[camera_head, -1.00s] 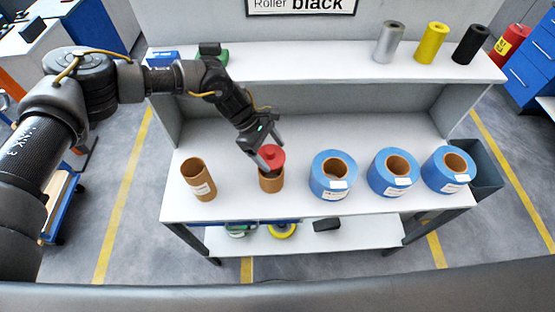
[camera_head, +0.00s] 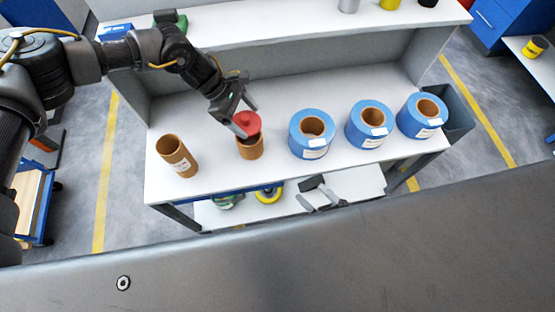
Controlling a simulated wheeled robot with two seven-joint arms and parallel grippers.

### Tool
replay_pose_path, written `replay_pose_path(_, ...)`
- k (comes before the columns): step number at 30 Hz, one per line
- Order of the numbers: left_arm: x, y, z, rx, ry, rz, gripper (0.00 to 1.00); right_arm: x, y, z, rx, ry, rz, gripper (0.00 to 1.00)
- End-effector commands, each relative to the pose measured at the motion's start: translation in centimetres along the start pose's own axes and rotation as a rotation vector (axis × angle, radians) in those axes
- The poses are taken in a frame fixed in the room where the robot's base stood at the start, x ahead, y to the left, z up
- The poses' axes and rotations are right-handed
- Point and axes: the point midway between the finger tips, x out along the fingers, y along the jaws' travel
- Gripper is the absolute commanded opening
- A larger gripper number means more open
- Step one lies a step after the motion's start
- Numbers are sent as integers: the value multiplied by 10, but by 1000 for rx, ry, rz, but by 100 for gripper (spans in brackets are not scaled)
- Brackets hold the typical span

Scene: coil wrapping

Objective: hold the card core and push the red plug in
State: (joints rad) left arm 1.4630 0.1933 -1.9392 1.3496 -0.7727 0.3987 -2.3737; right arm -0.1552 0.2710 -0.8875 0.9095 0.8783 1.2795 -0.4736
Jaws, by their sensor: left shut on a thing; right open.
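The red plug (camera_head: 246,123) is held by my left gripper (camera_head: 243,116), which is shut on it. The plug sits at the top of a brown card core (camera_head: 250,149) standing upright on the white bench. How deep it sits in the core cannot be told. My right gripper (camera_head: 320,196) shows in front of the bench's front edge, low in the picture. Its two grey fingers are apart and empty.
A second, open card core (camera_head: 177,158) with a label stands to the left. Blue coils (camera_head: 311,135), (camera_head: 369,125), (camera_head: 422,116) stand in a row to the right. The white bench (camera_head: 210,185) has an upper shelf behind and a lower shelf with small items.

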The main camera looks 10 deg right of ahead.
Motion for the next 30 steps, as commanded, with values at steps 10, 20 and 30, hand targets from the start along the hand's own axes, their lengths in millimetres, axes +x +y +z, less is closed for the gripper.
replay_pose_path(10,0,0,0,0,0,0,55,66,21,6,-527,17,50,100)
replay_pose_path(20,0,0,0,0,0,0,55,137,36,6,-1203,12,-18,100)
replay_pose_path(30,0,0,0,0,0,0,55,161,9,5,-1726,150,-278,100)
